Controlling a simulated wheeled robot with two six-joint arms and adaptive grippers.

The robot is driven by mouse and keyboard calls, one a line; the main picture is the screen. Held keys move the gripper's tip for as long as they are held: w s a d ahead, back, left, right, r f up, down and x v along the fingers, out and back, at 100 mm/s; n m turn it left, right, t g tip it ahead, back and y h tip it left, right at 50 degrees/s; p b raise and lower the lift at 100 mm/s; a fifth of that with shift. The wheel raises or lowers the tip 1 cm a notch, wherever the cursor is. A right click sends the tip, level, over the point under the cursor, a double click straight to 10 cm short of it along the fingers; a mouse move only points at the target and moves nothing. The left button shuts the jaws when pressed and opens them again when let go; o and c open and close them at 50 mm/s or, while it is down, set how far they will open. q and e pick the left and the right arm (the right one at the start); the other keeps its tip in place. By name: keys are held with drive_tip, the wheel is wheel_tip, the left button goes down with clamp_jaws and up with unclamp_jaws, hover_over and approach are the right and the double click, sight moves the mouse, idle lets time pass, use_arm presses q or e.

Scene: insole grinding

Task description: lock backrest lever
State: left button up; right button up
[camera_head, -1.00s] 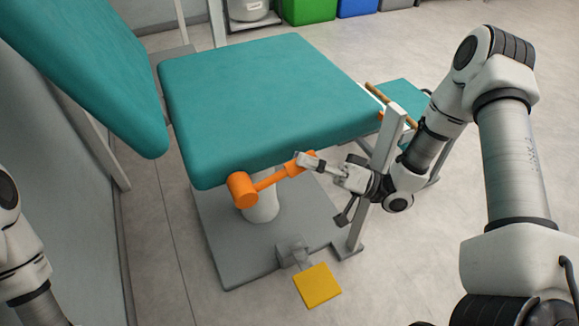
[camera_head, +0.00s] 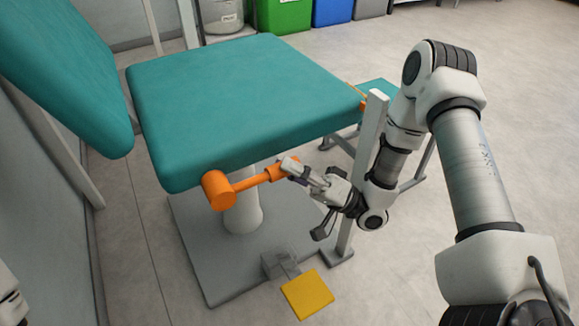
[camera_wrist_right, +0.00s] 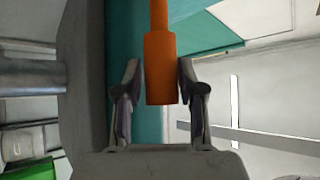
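The orange backrest lever (camera_head: 250,183) sticks out from under the near side of the teal chair seat (camera_head: 245,95). Its round hub (camera_head: 218,190) is at the left and its thicker grip end is at the right. My right gripper (camera_head: 289,168) is at that grip end. In the right wrist view, the lever's grip (camera_wrist_right: 161,70) lies between the two fingers of my right gripper (camera_wrist_right: 160,75), with a narrow gap on each side. The teal backrest (camera_head: 65,75) is tilted at the left. My left gripper is out of view.
A grey upright post (camera_head: 368,150) stands close beside my right wrist. The grey chair base (camera_head: 215,270) and a yellow pedal (camera_head: 307,294) are below. Green (camera_head: 280,15) and blue (camera_head: 332,10) bins stand at the back. The floor at the right is clear.

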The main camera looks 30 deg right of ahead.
drive_tip(key=shift+o, duration=0.5)
drive_tip(key=shift+s+d+f, duration=0.1)
drive_tip(key=shift+d+f, duration=0.1)
drive_tip(key=shift+d, duration=0.05)
drive_tip(key=v, duration=1.1)
drive_tip(key=shift+s, duration=0.2)
drive_tip(key=shift+d+f, duration=0.1)
